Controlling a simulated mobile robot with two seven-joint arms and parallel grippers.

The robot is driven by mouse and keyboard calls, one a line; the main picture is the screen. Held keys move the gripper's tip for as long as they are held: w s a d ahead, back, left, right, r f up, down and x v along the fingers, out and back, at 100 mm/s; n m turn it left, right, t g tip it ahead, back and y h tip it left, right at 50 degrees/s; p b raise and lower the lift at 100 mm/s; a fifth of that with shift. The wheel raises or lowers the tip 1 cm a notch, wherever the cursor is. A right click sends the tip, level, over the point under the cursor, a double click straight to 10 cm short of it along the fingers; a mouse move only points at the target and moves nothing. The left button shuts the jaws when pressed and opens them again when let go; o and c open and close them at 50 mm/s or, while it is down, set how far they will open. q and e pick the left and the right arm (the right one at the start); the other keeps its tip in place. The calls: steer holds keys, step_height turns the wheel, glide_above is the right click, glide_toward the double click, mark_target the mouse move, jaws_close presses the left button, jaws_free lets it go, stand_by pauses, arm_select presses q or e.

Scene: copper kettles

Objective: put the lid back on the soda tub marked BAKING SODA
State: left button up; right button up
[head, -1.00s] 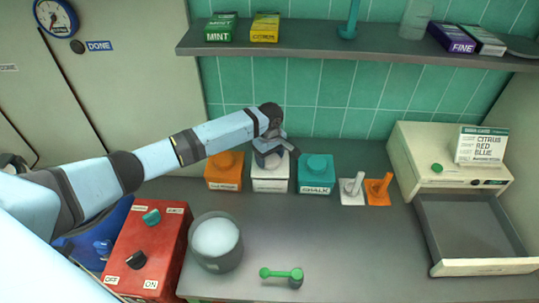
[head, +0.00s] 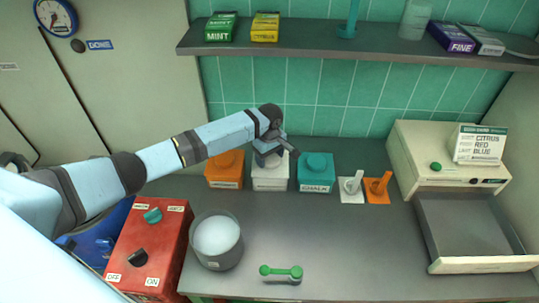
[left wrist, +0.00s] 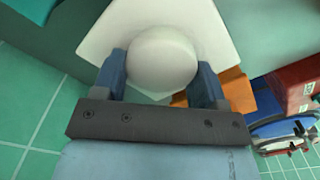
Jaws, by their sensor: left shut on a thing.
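A white tub (head: 270,178) stands on the counter between an orange tub (head: 224,174) and a teal tub (head: 316,178) marked CHALK. The white tub's front label is too small to read surely. My left gripper (head: 268,156) is over the white tub and reaches down to its top. In the left wrist view my left gripper (left wrist: 163,75) is shut on a round white knob (left wrist: 162,62), one blue finger on each side. A white square-cornered surface (left wrist: 187,22) lies beyond the knob. I cannot tell whether the lid sits fully down. My right gripper is not in view.
Right of the tubs lie a white scoop (head: 351,189) and an orange one (head: 377,190). A grey pot (head: 216,240), a red switch box (head: 148,250) and a green-ended tool (head: 281,273) are in front. A shelf (head: 350,48) runs above; an open drawer (head: 480,264) is right.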

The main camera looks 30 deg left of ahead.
arm_select(q)
steer(key=shift+f+p, duration=0.15)
steer(key=shift+p, duration=0.4)
stand_by(0.4)
steer(key=o, duration=1)
step_height(320, 180, up, 14)
steer(key=shift+f+b, duration=0.1)
steer(key=shift+b, duration=0.65)
